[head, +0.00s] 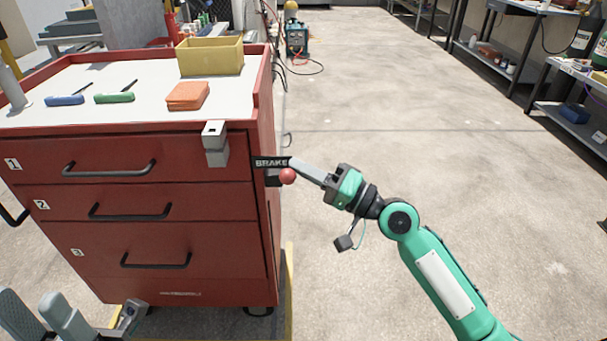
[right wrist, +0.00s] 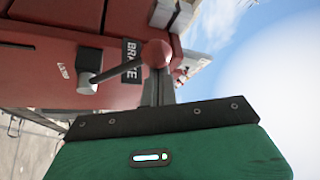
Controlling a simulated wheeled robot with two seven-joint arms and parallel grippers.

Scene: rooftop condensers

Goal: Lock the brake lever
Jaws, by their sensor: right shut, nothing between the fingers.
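The brake lever shows as a red ball knob (head: 288,176) beside a black BRAKE label (head: 271,162) at the upper right front corner of the red cabinet. In the right wrist view, its dark rod runs from a grey pivot block (right wrist: 88,70) to the red knob (right wrist: 156,53). My right gripper (head: 297,164) is shut and empty, with its fingertips close by the knob. In the right wrist view the fingers (right wrist: 160,90) reach up toward the knob, which covers their tips. I cannot tell whether they touch.
The red cabinet (head: 155,240) has numbered drawers with black handles. Its top carries a yellow bin (head: 210,55), an orange block (head: 188,95), and a blue and a green tool. A grey block (head: 215,143) sits on its front edge. The floor to the right is clear, up to shelving.

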